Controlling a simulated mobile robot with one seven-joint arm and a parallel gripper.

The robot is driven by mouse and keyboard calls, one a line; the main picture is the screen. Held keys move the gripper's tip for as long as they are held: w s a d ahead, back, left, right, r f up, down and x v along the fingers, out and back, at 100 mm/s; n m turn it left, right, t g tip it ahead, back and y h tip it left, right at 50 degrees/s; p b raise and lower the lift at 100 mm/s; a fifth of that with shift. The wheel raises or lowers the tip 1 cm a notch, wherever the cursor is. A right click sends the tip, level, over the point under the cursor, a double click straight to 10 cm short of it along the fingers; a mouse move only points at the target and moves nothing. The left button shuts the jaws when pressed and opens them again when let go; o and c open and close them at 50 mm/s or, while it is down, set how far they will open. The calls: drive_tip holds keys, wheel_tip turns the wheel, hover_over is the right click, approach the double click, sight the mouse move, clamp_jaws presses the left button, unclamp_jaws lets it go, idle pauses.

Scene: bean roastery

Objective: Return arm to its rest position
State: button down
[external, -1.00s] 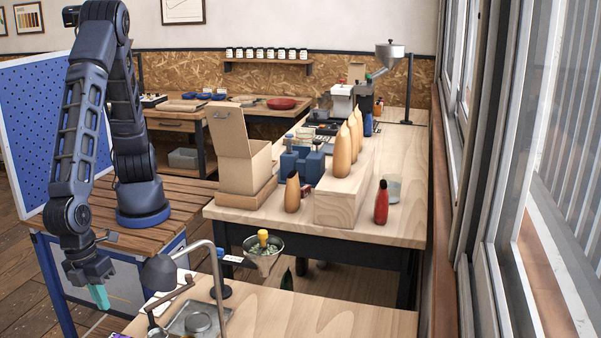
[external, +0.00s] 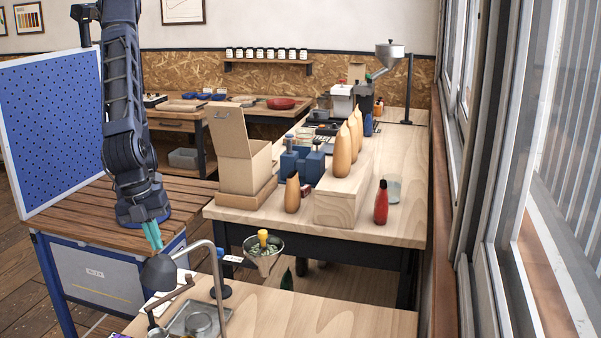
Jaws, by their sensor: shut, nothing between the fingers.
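My gripper (external: 152,235) has pale teal fingers that point down. In the picture the fingertips come close above a dark rounded lamp-like head (external: 159,272); I cannot tell the gap in depth. My arm rises from there to the top edge, where its upper part is cut off.
A near counter (external: 290,315) holds a metal tray (external: 188,318) and a funnel (external: 263,252) with a yellow-topped item. To the right, a long table (external: 405,228) carries an open cardboard box (external: 245,165), wooden bottle shapes and a red bottle (external: 381,203). A blue perforated panel (external: 50,125) stands left.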

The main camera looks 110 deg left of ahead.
drive_tip(key=a+r+n, duration=0.3)
drive_tip(key=a+r, duration=0.3)
drive_tip(key=a, duration=0.6)
drive_tip(key=a+r+n, duration=0.4)
drive_tip(key=a+r, duration=0.2)
drive_tip(key=a, duration=0.6)
drive_tip(key=s+a+r+n+t, duration=0.1)
drive_tip(key=s+a+r+n, duration=0.1)
drive_tip(key=s+a, duration=0.4)
drive_tip(key=s+a+r+n+t, duration=0.1)
drive_tip(key=s+a+n, duration=0.4)
drive_tip(key=a, duration=0.7)
drive_tip(key=shift+s+r, duration=0.85)
drive_tip(key=shift+s, duration=0.15)
